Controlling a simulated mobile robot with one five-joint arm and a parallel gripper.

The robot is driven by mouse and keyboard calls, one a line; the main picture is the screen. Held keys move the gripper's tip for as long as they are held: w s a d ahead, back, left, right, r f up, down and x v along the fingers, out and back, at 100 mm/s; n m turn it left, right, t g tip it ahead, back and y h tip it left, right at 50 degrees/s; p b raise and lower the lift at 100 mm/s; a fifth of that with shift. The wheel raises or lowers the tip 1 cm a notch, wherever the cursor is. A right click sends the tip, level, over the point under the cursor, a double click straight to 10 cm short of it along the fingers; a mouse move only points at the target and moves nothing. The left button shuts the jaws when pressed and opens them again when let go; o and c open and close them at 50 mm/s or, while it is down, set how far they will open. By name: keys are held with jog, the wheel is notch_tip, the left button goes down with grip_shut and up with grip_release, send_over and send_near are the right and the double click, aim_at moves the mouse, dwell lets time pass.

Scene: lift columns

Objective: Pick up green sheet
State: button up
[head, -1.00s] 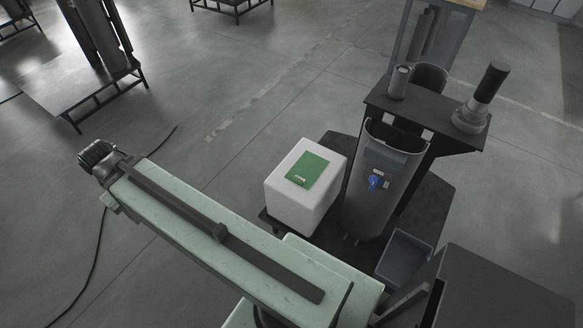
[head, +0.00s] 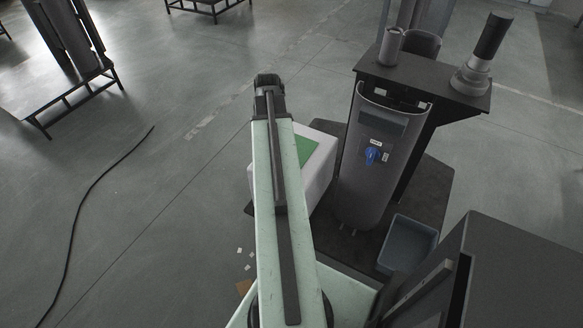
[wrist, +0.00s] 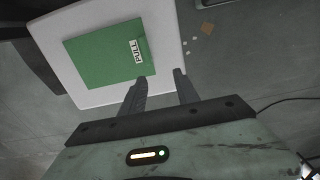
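The green sheet (head: 306,148) lies on top of a white box (head: 322,165). My arm covers part of both in the head view. In the wrist view the green sheet (wrist: 95,58) lies flat on the white top (wrist: 166,40), with a small white label at its right edge. My gripper (wrist: 160,77) is open and empty. Its left finger shows close to the sheet's lower right corner, and its right finger is near the box's right edge. Any gap in height between the fingers and the sheet is hard to judge. The fingers are hidden in the head view.
A grey column (head: 370,165) with a blue knob stands just right of the box. A dark shelf (head: 420,84) carrying cylinders tops it. A grey bin (head: 409,244) stands in front. Small white scraps (head: 243,258) and a black cable (head: 82,205) lie on open floor at left.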

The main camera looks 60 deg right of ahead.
jog(key=s+f+b, duration=0.1)
jog(key=f+b, duration=0.1)
jog(key=f, duration=0.1)
jog(key=s+d+f+b, duration=0.1)
jog(key=f+b, duration=0.2)
jog(key=s+d+f+b, duration=0.1)
jog(key=f+b, duration=0.2)
jog(key=shift+d+f, duration=0.15)
grip_shut()
dwell(1.5)
